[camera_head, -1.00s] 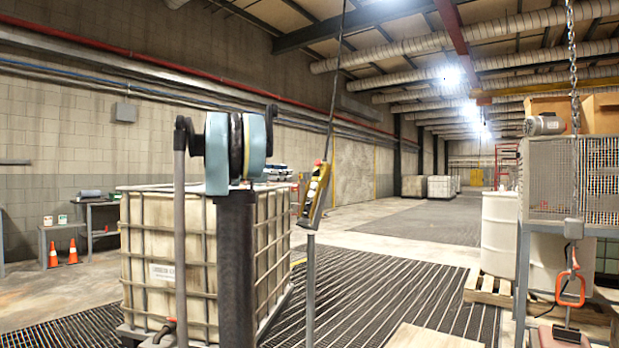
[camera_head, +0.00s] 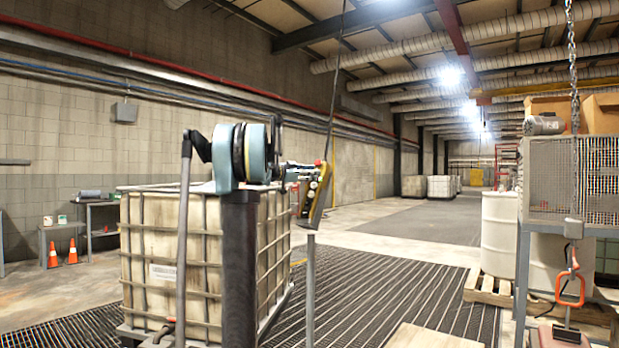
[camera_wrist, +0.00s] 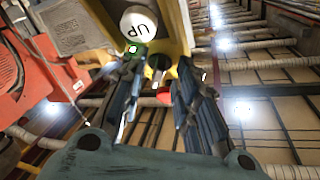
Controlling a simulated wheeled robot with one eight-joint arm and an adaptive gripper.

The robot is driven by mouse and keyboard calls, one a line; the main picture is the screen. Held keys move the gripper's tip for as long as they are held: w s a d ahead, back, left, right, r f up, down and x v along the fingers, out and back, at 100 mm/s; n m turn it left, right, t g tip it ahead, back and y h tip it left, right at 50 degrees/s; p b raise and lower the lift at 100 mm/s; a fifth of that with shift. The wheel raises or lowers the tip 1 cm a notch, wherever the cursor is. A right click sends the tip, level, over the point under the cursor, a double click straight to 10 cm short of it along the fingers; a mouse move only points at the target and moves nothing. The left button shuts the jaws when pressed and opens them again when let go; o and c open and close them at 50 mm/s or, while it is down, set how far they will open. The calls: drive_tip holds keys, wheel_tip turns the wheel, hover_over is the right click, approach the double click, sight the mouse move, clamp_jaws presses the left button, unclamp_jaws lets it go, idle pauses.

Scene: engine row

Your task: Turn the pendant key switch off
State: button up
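The yellow pendant (camera_head: 316,198) hangs on a cable right of my arm, tilted, with a red button (camera_head: 318,163) at its top. In the wrist view the pendant's yellow body (camera_wrist: 172,20) shows close up, with a white button marked UP (camera_wrist: 139,23) and a green spot beneath it. A small dark round part (camera_wrist: 158,64), which looks like the key switch, sits between my fingertips; its setting cannot be read. My gripper (camera_wrist: 160,72) is open, its two fingers apart around that part. Whether either finger touches it cannot be told.
A caged white tank (camera_head: 150,240) stands behind my arm at left. A grey post (camera_head: 310,290) stands below the pendant. A chain with an orange hook (camera_head: 571,290) and a wire-mesh cage (camera_head: 550,180) are at right. Open floor lies beyond.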

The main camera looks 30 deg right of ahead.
drive_tip(key=shift+d, duration=0.1)
clamp_jaws()
drive_tip(key=shift+w, duration=0.15)
